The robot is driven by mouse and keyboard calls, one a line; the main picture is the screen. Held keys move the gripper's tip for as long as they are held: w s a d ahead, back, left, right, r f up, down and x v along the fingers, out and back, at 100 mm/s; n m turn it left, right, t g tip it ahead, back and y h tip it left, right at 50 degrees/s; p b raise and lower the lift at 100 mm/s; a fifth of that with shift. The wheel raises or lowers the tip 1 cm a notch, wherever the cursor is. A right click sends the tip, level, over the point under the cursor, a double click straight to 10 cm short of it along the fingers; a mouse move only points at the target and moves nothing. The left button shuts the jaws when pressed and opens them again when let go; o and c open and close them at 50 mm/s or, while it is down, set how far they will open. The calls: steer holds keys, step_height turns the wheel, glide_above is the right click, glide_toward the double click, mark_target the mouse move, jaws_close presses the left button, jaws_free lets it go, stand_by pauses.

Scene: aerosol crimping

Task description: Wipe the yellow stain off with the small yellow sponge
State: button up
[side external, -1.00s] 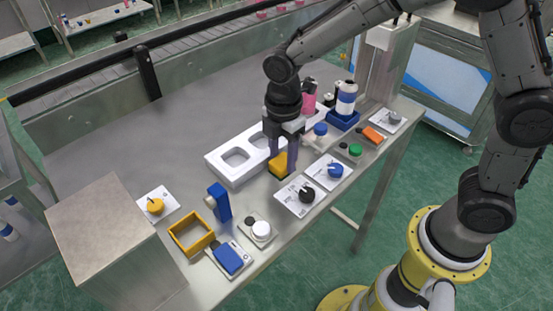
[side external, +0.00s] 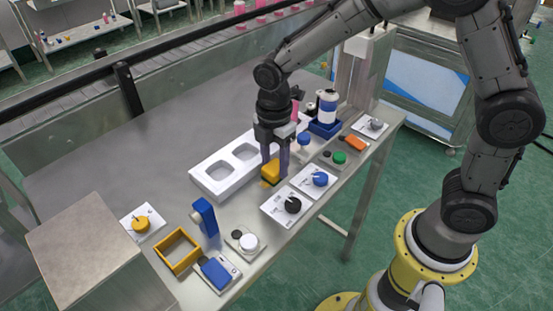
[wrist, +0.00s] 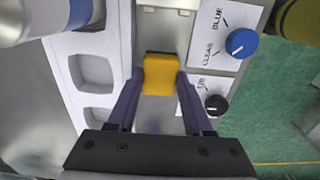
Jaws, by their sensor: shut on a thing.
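The small yellow sponge (side external: 270,172) is between the fingers of my gripper (side external: 275,160), which is shut on it. The sponge is low over the metal table, between the white two-pocket tray and the dial cards; I cannot tell if it touches the table. In the wrist view the sponge (wrist: 160,73) sits between the fingertips of my gripper (wrist: 160,84). A small tan-yellow patch (side external: 265,184) shows at the sponge's lower edge in the side view and may be the stain. No stain is clear in the wrist view, where the sponge hides the table under it.
The white tray (side external: 213,184) lies left of the sponge. Cards with a black dial (side external: 293,204) and a blue dial (side external: 320,179) lie to its right. A blue-and-white bottle (side external: 328,107) stands behind. A yellow open box (side external: 177,251) and a blue block (side external: 205,217) stand nearer front-left.

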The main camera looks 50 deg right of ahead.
steer(key=shift+a+f, duration=0.2)
steer(key=shift+a, duration=2.35)
steer(key=shift+d+r, duration=0.15)
steer(key=shift+d, duration=1.35)
steer(key=shift+d+r, duration=0.1)
steer(key=shift+d, duration=1.4)
steer(key=shift+f, duration=0.15)
steer(key=shift+a, duration=3)
steer(key=shift+s+d+f, duration=0.1)
steer(key=shift+d+f, duration=0.05)
steer(key=shift+d, duration=0.8)
steer(key=shift+s+d+f, duration=0.1)
steer(key=shift+d+f, duration=0.05)
steer(key=shift+d, duration=0.8)
steer(key=shift+d+r, duration=0.1)
steer(key=shift+d, duration=1.25)
